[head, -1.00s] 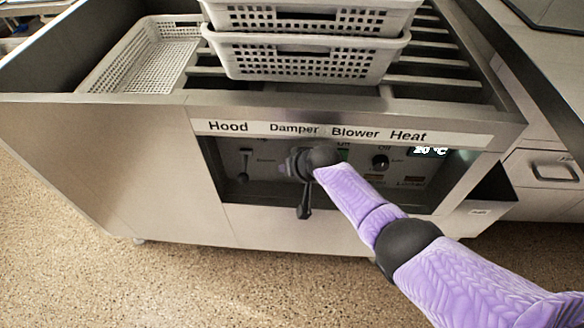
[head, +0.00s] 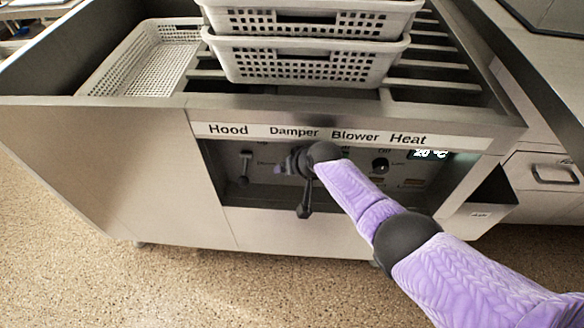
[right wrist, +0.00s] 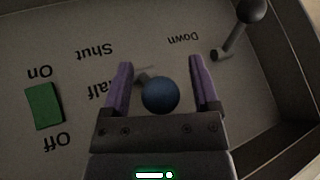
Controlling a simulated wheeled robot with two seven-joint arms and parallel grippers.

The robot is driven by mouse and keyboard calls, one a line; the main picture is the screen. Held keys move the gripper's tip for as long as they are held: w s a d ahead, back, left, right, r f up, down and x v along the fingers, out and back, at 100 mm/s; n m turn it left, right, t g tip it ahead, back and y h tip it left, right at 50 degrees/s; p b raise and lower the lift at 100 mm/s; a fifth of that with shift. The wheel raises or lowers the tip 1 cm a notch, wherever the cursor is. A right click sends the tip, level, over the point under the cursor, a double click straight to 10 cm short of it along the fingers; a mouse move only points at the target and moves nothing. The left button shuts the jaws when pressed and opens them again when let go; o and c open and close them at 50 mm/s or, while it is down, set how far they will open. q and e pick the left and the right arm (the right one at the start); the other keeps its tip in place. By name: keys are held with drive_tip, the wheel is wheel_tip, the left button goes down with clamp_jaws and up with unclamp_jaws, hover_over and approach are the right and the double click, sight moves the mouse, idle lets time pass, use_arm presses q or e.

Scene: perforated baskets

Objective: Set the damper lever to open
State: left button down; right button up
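The damper lever shows in the right wrist view as a blue ball knob (right wrist: 160,95) on a short stem. The knob lies between the two fingers of my right gripper (right wrist: 162,85), with a visible gap on each side. The fingers are open. The labels "Shut" and a partly covered "Half" stand left of the lever, upside down in this view; an "Open" label does not show. My left gripper is not in view.
The hood lever (right wrist: 235,28), with a dark ball, stands near the damper lever by the "Down" label. A green blower switch (right wrist: 44,106) is on the other side. A heat knob (head: 380,165) sits further right. The panel is recessed; baskets (head: 310,60) stand above.

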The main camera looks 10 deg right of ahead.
use_arm(q)
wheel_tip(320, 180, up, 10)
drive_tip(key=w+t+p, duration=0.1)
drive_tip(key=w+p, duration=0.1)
drive_tip(key=p, duration=0.8)
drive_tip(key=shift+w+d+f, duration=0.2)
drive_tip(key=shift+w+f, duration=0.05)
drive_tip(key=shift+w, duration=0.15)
use_arm(e)
drive_tip(key=s+d+r, duration=0.1)
drive_tip(key=s+d, duration=0.1)
drive_tip(key=s, duration=0.4)
drive_tip(key=s+d+r, duration=0.1)
drive_tip(key=s+d, duration=0.2)
drive_tip(key=s, duration=0.3)
drive_tip(key=shift+s+d+r, duration=0.15)
drive_tip(key=shift+s+d, duration=0.15)
drive_tip(key=shift+d, duration=0.05)
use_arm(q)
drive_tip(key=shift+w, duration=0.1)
